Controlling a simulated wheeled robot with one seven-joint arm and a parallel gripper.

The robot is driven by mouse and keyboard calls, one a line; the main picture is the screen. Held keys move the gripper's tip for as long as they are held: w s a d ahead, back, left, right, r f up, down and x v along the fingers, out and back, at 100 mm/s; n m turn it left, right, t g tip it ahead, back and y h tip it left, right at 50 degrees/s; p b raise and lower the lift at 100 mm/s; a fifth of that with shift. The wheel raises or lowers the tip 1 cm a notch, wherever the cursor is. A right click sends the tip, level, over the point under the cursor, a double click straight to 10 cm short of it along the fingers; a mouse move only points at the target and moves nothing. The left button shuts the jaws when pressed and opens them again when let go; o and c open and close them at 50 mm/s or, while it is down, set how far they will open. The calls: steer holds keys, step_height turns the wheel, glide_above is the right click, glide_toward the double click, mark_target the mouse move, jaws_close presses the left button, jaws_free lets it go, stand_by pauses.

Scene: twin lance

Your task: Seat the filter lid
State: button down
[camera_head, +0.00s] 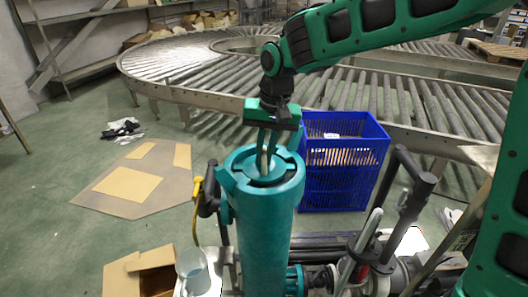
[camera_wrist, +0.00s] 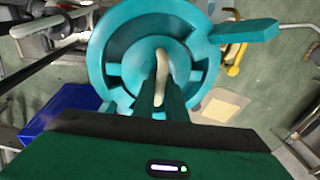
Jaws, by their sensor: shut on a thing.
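The teal filter housing (camera_head: 264,235) stands upright in the middle of the head view. The round teal filter lid (camera_head: 282,172) is at its open top, inside the notched rim; I cannot tell how deep it sits. The lid also shows in the wrist view (camera_wrist: 125,65), with notches around it and a pale upright handle (camera_wrist: 163,68). My gripper (camera_head: 266,160) points down from above and is shut on the lid's handle. Its fingers also show in the wrist view (camera_wrist: 159,98) and hide part of the lid.
A blue crate (camera_head: 345,160) stands behind the housing to the right. Pipes and black handles (camera_head: 405,190) crowd the right side. A white jug (camera_head: 193,270) is at the lower left. Flat cardboard (camera_head: 130,185) lies on the floor; a roller conveyor (camera_head: 380,95) curves behind.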

mark_target(270, 168)
steer(key=shift+f, duration=0.8)
steer(key=c, duration=1.7)
jaws_free()
steer(key=r, duration=0.3)
steer(key=d+r, duration=0.1)
steer(key=r, duration=0.3)
steer(key=s+r, duration=0.1)
steer(key=r, duration=0.2)
steer(key=shift+d+r, duration=0.2)
steer(key=shift+r, duration=0.1)
